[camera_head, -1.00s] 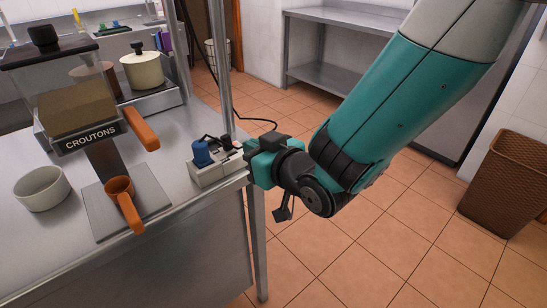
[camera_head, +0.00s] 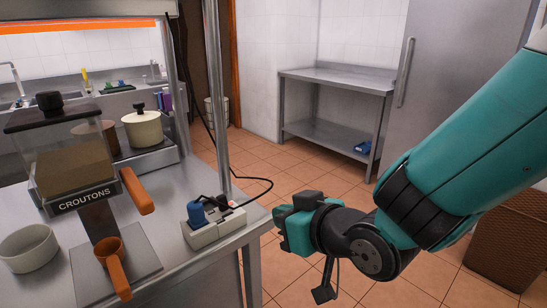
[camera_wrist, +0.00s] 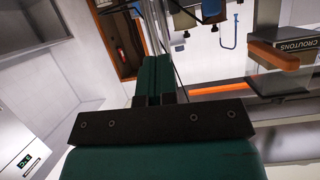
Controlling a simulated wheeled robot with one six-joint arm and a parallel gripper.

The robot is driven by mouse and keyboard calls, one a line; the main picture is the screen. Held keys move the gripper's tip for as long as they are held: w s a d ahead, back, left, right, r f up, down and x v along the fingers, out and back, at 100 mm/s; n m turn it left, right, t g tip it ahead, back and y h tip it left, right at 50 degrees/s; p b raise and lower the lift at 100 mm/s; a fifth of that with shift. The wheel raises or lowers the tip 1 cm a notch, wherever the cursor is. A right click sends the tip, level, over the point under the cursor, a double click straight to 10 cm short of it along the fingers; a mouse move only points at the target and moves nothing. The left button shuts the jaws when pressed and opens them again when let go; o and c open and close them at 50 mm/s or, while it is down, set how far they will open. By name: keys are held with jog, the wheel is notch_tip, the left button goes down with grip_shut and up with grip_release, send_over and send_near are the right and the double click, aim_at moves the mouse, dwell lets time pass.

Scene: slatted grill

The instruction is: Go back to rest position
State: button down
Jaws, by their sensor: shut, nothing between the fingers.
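My gripper (camera_head: 280,222) is at the centre of the head view, just right of the steel counter's corner and over the tiled floor. In the wrist view its two teal fingers (camera_wrist: 153,75) lie together with nothing between them. Nearest to it on the counter is a grey power strip (camera_head: 215,228) with a blue plug (camera_head: 196,214) and a dark plug in it. A gap shows between the gripper and the strip.
The counter (camera_head: 180,190) holds a croutons dispenser (camera_head: 75,165), an orange scoop (camera_head: 114,268), a white bowl (camera_head: 28,248) and a lidded pot (camera_head: 142,128). A steel post (camera_head: 219,110) and black cable stand close by. A brown bin (camera_head: 510,240) is right; open floor lies behind.

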jog(key=s+d+r+g+h+p, duration=0.1)
jog(key=s+d+r+g+h, duration=0.1)
jog(key=s+d+g, duration=0.3)
jog(key=s+d+r+g+h+p, duration=0.1)
jog(key=s+d+r+g+h, duration=0.1)
jog(key=s+d+r+g, duration=0.3)
jog(key=s+d, duration=0.3)
jog(key=s, duration=0.4)
jog(key=shift+s+d+r+p, duration=0.15)
jog(key=shift+p, duration=0.15)
